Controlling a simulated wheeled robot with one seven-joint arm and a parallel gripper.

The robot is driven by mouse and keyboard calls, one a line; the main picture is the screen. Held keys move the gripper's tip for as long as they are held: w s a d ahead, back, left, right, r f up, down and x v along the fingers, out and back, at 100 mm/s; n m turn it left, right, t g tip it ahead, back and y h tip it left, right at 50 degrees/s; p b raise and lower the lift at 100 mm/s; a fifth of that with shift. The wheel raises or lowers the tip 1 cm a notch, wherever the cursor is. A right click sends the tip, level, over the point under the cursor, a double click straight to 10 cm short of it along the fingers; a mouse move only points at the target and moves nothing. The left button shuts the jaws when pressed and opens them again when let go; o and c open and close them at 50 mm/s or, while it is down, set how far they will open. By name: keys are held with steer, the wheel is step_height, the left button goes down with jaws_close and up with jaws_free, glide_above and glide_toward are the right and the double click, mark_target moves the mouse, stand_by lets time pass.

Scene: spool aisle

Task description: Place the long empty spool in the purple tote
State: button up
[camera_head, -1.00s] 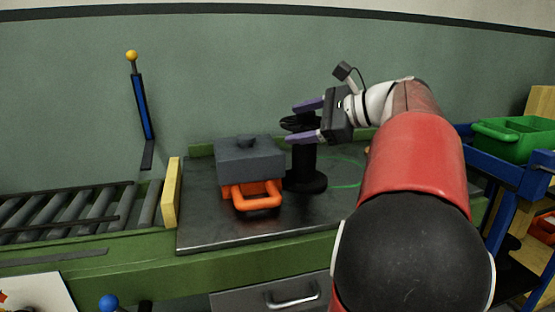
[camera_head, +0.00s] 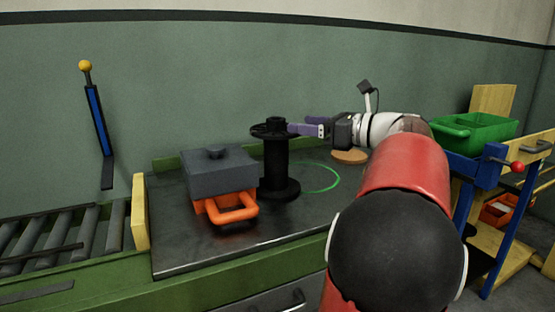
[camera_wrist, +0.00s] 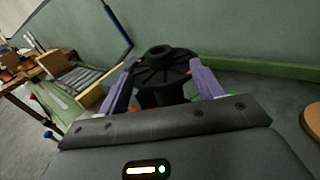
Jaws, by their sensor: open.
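A tall black spool (camera_head: 276,165) stands upright on the dark metal bench top, with no winding visible on its core. My gripper (camera_head: 298,127) is open at the height of the spool's top flange, on its right side, with purple fingers pointing left toward it. In the wrist view, the spool's top flange (camera_wrist: 160,66) lies ahead between the two finger tips, and my gripper (camera_wrist: 158,85) holds nothing. Whether a finger touches the flange cannot be told. No purple tote shows in any view.
A grey block with an orange handle (camera_head: 215,177) stands just left of the spool. A green ring (camera_head: 325,178) and a round tan disc (camera_head: 350,157) lie to the right. A green tote (camera_head: 473,133) sits on a blue cart at right. Rollers (camera_head: 60,240) run left.

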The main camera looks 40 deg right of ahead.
mark_target(282, 119)
steer(key=x, duration=0.7)
steer(key=shift+s, duration=0.1)
jaws_close()
stand_by(0.3)
